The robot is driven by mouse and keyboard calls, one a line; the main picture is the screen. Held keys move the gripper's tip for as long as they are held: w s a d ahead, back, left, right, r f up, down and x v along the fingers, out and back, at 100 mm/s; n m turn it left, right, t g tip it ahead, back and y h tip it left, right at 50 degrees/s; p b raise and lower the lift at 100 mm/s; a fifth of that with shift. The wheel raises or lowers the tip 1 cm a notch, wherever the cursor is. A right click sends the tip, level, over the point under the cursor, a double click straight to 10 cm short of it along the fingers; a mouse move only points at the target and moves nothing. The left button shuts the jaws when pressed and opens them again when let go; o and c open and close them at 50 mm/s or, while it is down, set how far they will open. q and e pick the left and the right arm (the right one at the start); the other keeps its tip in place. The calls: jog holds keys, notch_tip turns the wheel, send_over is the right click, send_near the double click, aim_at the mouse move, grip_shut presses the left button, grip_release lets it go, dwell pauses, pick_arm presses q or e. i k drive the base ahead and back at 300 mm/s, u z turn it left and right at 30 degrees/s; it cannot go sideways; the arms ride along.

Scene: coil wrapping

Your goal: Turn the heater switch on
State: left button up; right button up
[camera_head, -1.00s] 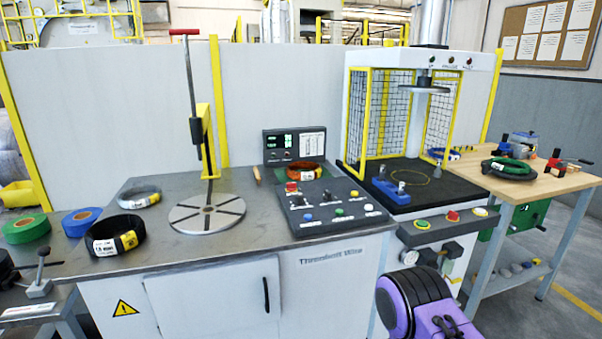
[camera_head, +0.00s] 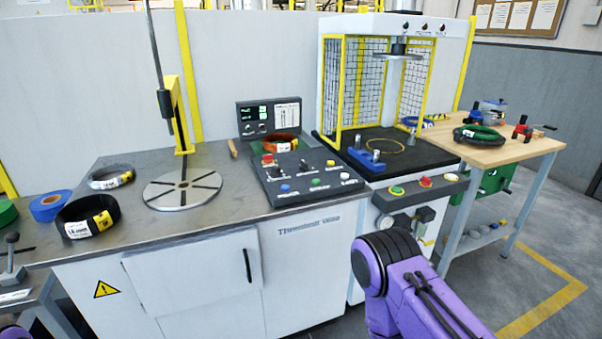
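A dark sloped control panel (camera_head: 308,179) sits on the grey workbench, with a red button on a yellow base, several coloured buttons and small black switches. An upright display unit (camera_head: 268,118) with green readouts and knobs stands behind it. No label marking a heater switch is readable at this size. A purple arm of mine comes in at the lower right, in front of the press station, with its gripper out of the picture. A small purple piece of mine shows at the lower left corner; that gripper is not visible either.
Left of the panel are a round slotted turntable (camera_head: 182,192), a black coil (camera_head: 87,216) and a blue tape roll (camera_head: 50,206). A caged press (camera_head: 375,75) stands to the right, beside a wooden table (camera_head: 490,150). The bench front just left of the panel is clear.

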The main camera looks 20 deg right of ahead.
aim_at(304, 167)
jog(key=u, duration=0.6)
jog(key=i, duration=0.65)
jog(key=z, duration=1.35)
